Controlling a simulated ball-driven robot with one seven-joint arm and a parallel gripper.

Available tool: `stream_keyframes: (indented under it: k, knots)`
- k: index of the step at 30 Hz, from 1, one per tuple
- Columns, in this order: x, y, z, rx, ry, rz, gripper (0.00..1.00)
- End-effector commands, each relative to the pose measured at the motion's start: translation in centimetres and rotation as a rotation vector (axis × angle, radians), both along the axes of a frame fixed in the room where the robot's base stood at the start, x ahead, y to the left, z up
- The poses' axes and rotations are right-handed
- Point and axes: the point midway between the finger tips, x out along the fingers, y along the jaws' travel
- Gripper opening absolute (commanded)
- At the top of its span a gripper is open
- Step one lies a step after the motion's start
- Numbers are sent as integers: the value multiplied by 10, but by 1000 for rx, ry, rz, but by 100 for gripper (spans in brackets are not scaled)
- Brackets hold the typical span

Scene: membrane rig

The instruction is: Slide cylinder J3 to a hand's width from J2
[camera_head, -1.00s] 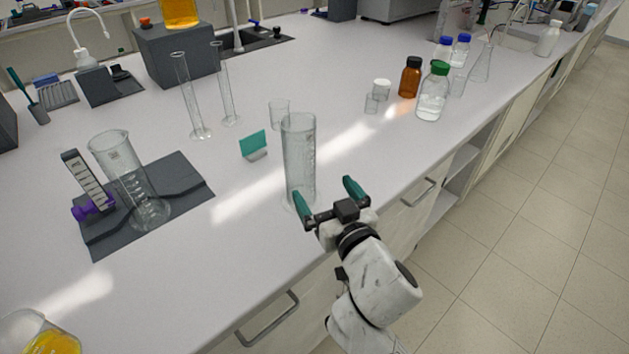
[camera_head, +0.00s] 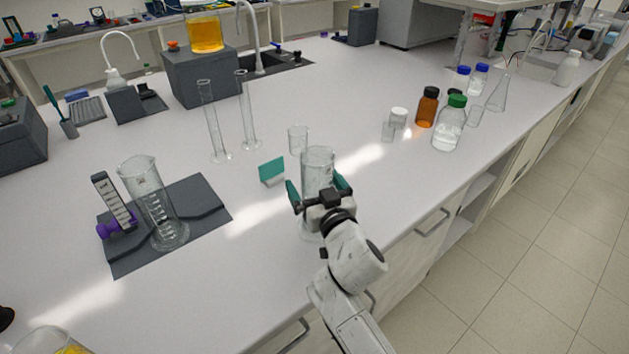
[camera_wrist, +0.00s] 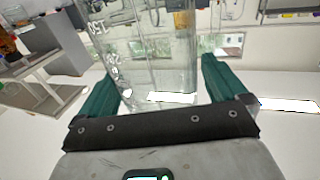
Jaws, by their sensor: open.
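A wide, clear graduated cylinder (camera_head: 318,165) stands upright near the bench's front edge. I cannot read which cylinder is J3 or J2. My gripper (camera_head: 317,187) is open, with a teal finger on either side of this cylinder in the head view. In the wrist view the cylinder (camera_wrist: 150,55), with white marks, fills the space between and beyond my fingers (camera_wrist: 158,80); contact is not clear. Two slim cylinders (camera_head: 213,125) (camera_head: 246,112) stand farther back to the left.
A small teal card (camera_head: 271,171) and a beaker (camera_head: 298,139) stand close behind the cylinder. Brown (camera_head: 427,107) and green-capped (camera_head: 449,125) bottles stand to the right. The dark mat (camera_head: 135,262) lies left; the bench between it and the cylinder is clear.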

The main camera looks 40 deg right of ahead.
Motion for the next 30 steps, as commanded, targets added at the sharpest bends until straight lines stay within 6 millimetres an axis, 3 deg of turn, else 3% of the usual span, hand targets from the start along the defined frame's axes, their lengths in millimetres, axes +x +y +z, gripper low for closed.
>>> stream_keyframes:
  k: [10,30]
  knots:
    - [3,-1,0,0,0,0,97]
    - [2,-1,0,0,0,0,33]
